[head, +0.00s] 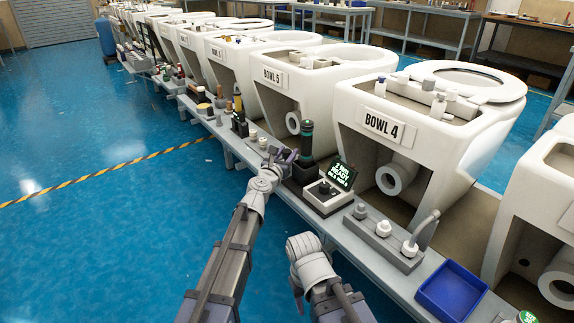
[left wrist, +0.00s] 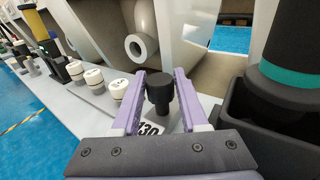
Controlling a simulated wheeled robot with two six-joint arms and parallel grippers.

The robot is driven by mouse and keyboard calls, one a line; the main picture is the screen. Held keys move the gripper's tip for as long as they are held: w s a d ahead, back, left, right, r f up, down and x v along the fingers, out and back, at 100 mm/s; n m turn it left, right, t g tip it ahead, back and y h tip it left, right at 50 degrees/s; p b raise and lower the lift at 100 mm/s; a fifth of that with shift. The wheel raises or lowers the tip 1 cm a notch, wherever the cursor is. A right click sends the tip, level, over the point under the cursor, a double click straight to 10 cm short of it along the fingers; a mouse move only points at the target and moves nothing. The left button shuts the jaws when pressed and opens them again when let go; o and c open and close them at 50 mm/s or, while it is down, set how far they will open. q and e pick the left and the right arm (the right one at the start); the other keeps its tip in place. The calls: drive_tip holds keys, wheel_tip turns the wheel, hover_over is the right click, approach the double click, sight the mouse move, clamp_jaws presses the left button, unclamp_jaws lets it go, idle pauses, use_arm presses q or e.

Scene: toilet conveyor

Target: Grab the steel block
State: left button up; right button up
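My left gripper (head: 279,156) is over the bench ledge in the head view. In the left wrist view its two pale purple fingers (left wrist: 159,75) stand apart, one on each side of a dark, knob-topped piece (left wrist: 160,92). This dark piece stands on the ledge by a white label reading 130. It may be the steel block, but the frames do not name it. I cannot tell whether the fingers touch it. My right arm is low in the head view; its fingers do not show.
A black cylinder with a teal band (head: 306,140) stands in a dark holder close to the left gripper. White-capped pieces (left wrist: 117,89) stand on the other side. Beyond are a display (head: 342,175), a grey block with pegs (head: 383,237) and a blue tray (head: 450,290). Bowls line the ledge.

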sight(287, 151)
use_arm(q)
clamp_jaws()
drive_tip(key=shift+r, duration=0.1)
idle(0.5)
wheel_tip(287, 151, up, 9)
drive_tip(key=p, duration=0.9)
drive_tip(key=shift+r+p, duration=0.5)
drive_tip(key=shift+p, duration=0.05)
